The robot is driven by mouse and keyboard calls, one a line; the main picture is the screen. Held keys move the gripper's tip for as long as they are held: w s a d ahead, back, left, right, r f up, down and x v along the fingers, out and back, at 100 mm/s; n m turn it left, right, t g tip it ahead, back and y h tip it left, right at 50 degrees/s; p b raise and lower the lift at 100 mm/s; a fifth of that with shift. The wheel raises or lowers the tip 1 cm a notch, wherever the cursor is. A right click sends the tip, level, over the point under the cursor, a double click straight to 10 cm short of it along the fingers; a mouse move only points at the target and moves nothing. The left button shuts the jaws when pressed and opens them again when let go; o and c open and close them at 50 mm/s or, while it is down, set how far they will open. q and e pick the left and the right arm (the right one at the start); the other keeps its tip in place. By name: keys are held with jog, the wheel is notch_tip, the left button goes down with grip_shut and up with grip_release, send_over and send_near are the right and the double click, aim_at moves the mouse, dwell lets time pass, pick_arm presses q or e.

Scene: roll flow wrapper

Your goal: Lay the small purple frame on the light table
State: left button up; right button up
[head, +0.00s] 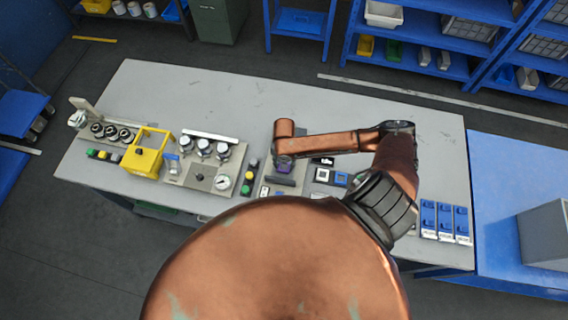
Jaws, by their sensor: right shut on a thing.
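The light table (270,95) is a long pale grey top across the middle of the head view. My right arm reaches over it, and my right gripper (285,157) points down near the front middle of the table. It is shut on the small purple frame (283,169), of which only a little purple shows; the wrist and gripper hide the rest. I cannot tell whether the frame touches what is below it. My left gripper is not in view.
A yellow guard (148,155), gauges and knobs (205,148) stand left of the gripper. The back of the table is clear. Blue shelves (425,35) stand behind.

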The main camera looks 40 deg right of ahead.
aim_at(284, 166)
jog(key=shift+f, duration=0.1)
jog(key=o, duration=1)
notch_tip(284, 166, up, 12)
jog(key=shift+b, duration=0.45)
